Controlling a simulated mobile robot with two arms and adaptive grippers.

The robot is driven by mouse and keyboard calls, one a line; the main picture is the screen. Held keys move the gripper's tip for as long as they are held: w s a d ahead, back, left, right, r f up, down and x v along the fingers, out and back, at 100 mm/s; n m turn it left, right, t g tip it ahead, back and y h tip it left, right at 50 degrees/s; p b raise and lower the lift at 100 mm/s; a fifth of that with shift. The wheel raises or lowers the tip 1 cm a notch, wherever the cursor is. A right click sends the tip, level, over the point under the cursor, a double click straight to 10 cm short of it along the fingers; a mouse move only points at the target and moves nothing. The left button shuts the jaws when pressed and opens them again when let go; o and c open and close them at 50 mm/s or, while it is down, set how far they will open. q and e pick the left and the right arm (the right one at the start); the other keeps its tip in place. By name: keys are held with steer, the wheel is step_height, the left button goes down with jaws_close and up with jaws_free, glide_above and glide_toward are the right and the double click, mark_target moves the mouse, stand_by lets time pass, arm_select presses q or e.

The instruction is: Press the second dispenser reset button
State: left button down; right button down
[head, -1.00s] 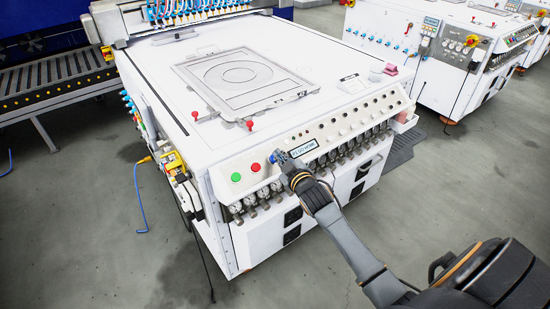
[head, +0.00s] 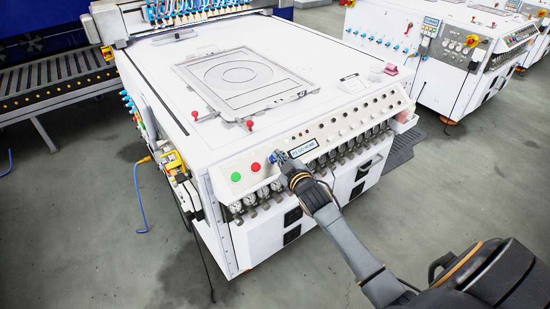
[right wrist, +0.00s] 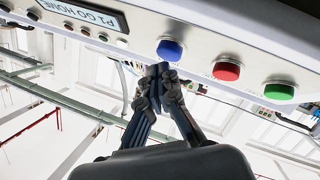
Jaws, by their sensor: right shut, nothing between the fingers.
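My right gripper (head: 281,157) is at the front control panel of the white machine (head: 200,160), at the left part of the panel. Its fingers are shut and empty. In the right wrist view the closed fingertips (right wrist: 158,70) overlap the lower edge of a blue button (right wrist: 170,49); I cannot tell whether they touch it. A red button (right wrist: 227,70) and a green button (right wrist: 280,90) sit beside the blue one. In the head view the red button (head: 255,167) and green button (head: 236,177) are left of the gripper. No label names a dispenser reset button legibly. My left gripper is out of view.
A display (head: 304,149) reading "GO HOME" is right of the gripper, with small buttons and knobs further along the panel. Several gauges (head: 250,204) hang below it. A roller conveyor (head: 50,80) stands at the left. The floor in front is clear.

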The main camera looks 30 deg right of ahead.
steer(key=shift+w+f+b, duration=0.4)
steer(key=shift+f, duration=0.15)
stand_by(0.9)
steer(key=shift+s+r+p, duration=0.55)
steer(key=shift+r+p, duration=0.25)
steer(key=shift+p, duration=0.35)
steer(key=shift+s+r+p, duration=0.15)
steer(key=shift+r+p, duration=0.25)
steer(key=shift+p, duration=0.15)
steer(key=s+r+p, duration=0.1)
steer(key=p, duration=0.1)
steer(key=s+r+p, duration=0.1)
steer(key=r+p, duration=0.1)
steer(key=shift+s+d+r, duration=0.15)
steer(key=shift+s, duration=0.15)
